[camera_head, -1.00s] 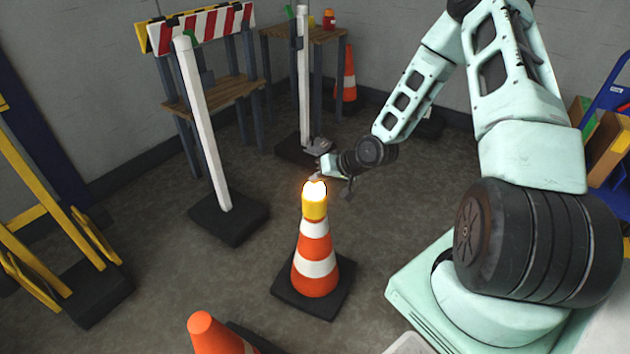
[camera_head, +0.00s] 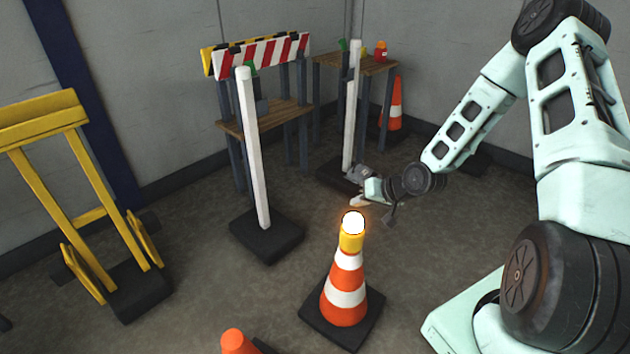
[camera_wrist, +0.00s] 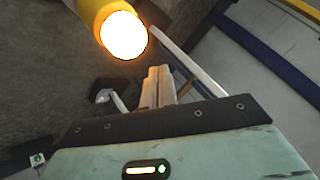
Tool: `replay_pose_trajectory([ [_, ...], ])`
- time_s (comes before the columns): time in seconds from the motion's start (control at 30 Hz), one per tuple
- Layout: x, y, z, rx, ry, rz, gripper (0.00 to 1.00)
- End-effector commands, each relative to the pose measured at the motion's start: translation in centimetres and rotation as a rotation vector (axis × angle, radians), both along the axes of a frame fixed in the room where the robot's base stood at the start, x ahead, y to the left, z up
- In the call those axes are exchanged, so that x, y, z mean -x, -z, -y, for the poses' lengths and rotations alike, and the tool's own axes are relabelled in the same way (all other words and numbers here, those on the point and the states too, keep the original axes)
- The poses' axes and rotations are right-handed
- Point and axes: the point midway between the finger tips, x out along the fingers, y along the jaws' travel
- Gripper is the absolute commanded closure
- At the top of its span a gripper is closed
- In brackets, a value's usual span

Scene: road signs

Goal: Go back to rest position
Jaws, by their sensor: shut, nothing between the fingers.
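My gripper (camera_head: 360,187) is shut and empty. In the head view it hangs in the air just behind and above the striped traffic cone (camera_head: 346,290). A glowing lamp (camera_head: 353,226) with a yellow base sits upright on top of the cone. In the wrist view my gripper's fingers (camera_wrist: 158,88) are together, and the lit lamp (camera_wrist: 124,35) shows at the upper left, apart from them. My arm reaches in from the right, bent at the elbow.
Two white posts on black bases stand behind, one on the left (camera_head: 252,150) and one farther back (camera_head: 350,115). A wooden bench (camera_head: 270,118) and a striped barrier (camera_head: 262,56) are behind. A yellow stand (camera_head: 90,180) is at left. Another orange cone (camera_head: 238,342) is at the bottom edge.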

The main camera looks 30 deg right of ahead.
Motion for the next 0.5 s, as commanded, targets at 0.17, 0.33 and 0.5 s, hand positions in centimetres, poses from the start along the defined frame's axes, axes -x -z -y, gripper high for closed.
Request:
replay_pose_trajectory([
  [0.17,0.0,-0.1,-0.1,0.002,-0.004,0.000,1.00],
  [0.33,0.2,-1.8,-3.2,0.073,-0.104,-0.058,1.00],
  [0.5,2.4,-5.7,-9.9,0.231,-0.307,-0.177,1.00],
])
